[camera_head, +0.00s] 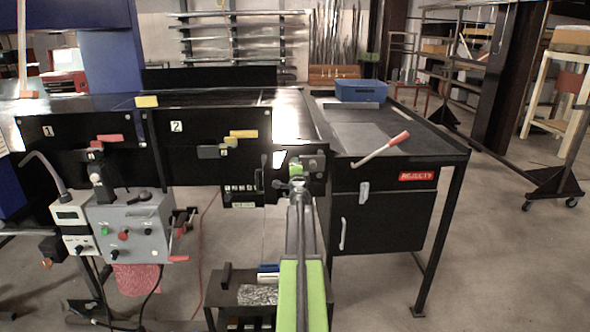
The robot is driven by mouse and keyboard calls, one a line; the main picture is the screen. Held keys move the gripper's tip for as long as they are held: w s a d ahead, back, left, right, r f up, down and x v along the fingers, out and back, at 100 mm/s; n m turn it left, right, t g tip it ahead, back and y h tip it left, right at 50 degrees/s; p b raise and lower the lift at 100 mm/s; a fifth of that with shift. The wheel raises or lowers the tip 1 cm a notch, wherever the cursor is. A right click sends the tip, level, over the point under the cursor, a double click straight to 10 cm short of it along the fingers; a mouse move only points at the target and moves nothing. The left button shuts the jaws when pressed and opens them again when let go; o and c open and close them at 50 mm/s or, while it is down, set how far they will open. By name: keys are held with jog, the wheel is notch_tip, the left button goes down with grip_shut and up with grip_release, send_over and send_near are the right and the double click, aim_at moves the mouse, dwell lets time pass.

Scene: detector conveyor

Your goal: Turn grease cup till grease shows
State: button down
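My arm reaches up from the bottom centre, and my gripper (297,184) is at its far end, in front of the conveyor's black side plate. A small green part (296,167) shows just above and behind the gripper, with a grey round fitting (312,163) right of it. Either may belong to the grease cup; it is too small to tell which. I cannot tell whether the gripper touches them, or whether its fingers are open or shut. No grease can be made out.
A grey control box (138,225) with knobs stands at left. Numbered panels with red (109,138) and yellow (243,134) handles line the conveyor. At right, a black reject cabinet (385,215) has a red-tipped lever (382,149). A low shelf (222,296) stands left of my arm. Floor at far right is open.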

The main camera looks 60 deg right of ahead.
dwell(0.5)
jog(key=c, duration=1)
grip_release()
jog(key=shift+o, duration=0.2)
jog(key=v, duration=1.7)
jog(key=shift+a, duration=0.15)
jog(key=shift+s, duration=0.1)
